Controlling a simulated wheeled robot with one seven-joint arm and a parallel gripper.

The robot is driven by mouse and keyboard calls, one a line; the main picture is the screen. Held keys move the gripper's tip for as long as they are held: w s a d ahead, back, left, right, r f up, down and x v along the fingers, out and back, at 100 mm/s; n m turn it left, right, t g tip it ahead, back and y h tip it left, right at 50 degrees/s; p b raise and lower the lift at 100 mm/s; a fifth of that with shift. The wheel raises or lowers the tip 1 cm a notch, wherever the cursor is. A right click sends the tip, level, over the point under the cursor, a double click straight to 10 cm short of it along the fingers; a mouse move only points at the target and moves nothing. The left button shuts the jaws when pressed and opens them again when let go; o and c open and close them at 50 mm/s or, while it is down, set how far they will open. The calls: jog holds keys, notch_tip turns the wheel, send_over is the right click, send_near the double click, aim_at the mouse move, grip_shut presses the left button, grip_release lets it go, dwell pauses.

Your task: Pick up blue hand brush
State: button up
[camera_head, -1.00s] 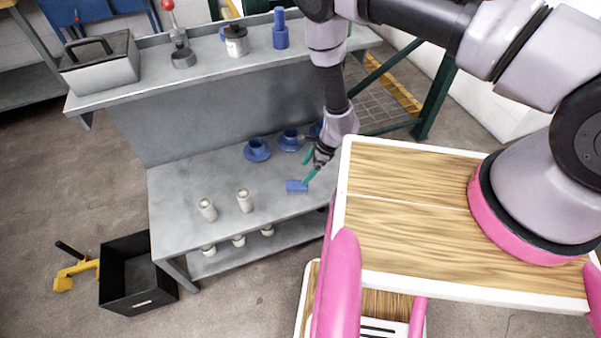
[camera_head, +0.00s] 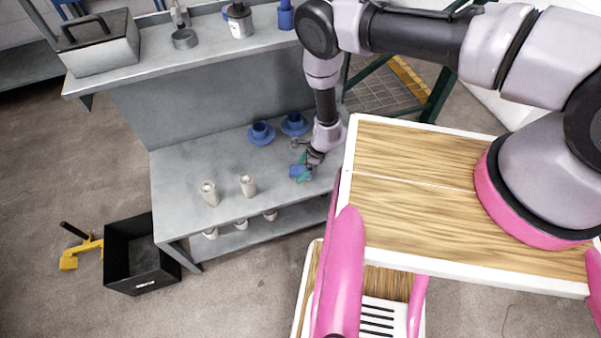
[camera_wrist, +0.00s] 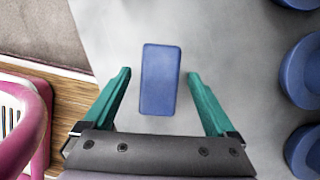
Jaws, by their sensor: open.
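The blue hand brush (camera_wrist: 160,80) shows in the wrist view as a plain blue block lying flat on the grey bench. In the head view a small part of the blue brush (camera_head: 297,171) shows under my gripper (camera_head: 302,167). In the wrist view my gripper (camera_wrist: 160,92) is open, with a green finger on each side of the brush and a gap on both sides. Nothing is held. The fingers reach along the near part of the brush; their height above the bench is hard to tell.
Blue round-based parts (camera_head: 261,133) stand behind my gripper on the grey bench (camera_head: 190,165). Two pale cylinders (camera_head: 248,184) stand to the left. A grey toolbox (camera_head: 100,45) sits on the upper shelf. A black crate (camera_head: 140,262) and a yellow tool (camera_head: 80,250) are on the floor.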

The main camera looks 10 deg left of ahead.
aim_at(300, 170)
jog(key=shift+a+f, duration=0.15)
jog(key=shift+f, duration=0.2)
grip_shut()
jog(key=shift+r, duration=0.15)
notch_tip(300, 170, up, 10)
jog(key=shift+f, duration=0.1)
